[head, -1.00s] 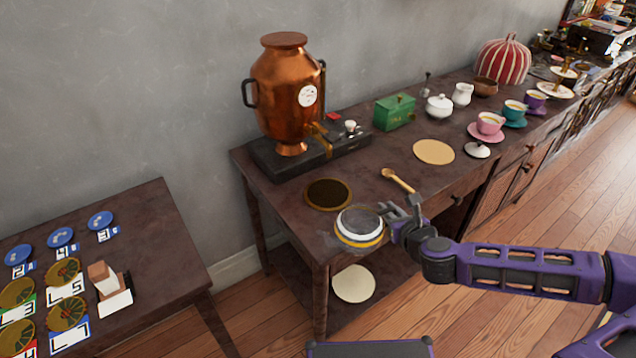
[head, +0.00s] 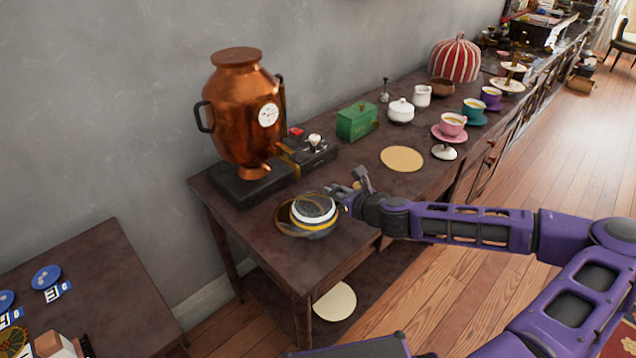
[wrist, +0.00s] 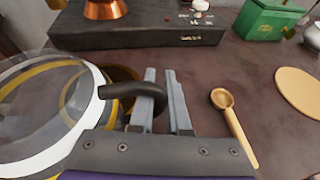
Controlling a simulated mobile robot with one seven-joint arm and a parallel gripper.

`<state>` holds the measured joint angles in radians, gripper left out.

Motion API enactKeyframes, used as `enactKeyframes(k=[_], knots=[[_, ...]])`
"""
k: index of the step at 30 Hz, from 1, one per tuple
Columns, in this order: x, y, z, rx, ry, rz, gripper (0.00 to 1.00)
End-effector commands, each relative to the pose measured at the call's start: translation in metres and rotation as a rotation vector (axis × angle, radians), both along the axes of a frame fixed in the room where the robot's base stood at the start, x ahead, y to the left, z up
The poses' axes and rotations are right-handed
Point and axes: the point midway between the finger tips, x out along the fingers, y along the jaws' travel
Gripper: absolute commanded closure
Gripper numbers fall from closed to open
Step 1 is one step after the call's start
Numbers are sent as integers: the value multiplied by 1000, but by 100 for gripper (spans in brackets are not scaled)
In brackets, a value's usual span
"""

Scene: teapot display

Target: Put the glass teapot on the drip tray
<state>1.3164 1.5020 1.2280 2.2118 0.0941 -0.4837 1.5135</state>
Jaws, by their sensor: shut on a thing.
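The glass teapot (head: 314,212) is round and clear with white and yellow bands. My gripper (head: 345,196) is shut on its dark handle (wrist: 124,90), on the teapot's right side. The drip tray (head: 283,222), a dark round disc with a brass rim, lies on the table in front of the copper urn. In the head view the teapot overlaps the tray and hides its right part. In the wrist view the tray (wrist: 124,74) shows only partly behind the teapot and handle. I cannot tell whether the teapot touches the tray.
The copper urn (head: 240,115) stands on a black base (head: 243,187) behind the tray. A wooden spoon (wrist: 236,125) lies right of my gripper. A green box (head: 357,121), a round tan mat (head: 402,159) and several cups stand farther right. The table's front edge is close.

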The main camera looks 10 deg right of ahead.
Motion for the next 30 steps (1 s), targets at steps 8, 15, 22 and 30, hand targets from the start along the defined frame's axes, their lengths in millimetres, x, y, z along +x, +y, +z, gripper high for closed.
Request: enactKeyframes(k=[8,15,22,30], knots=[[31,13,1,0,-1,0,100],[66,29,1,0,-1,1,100],[65,27,-14,1,-1,-1,100],[65,27,-17,2,0,-1,100]])
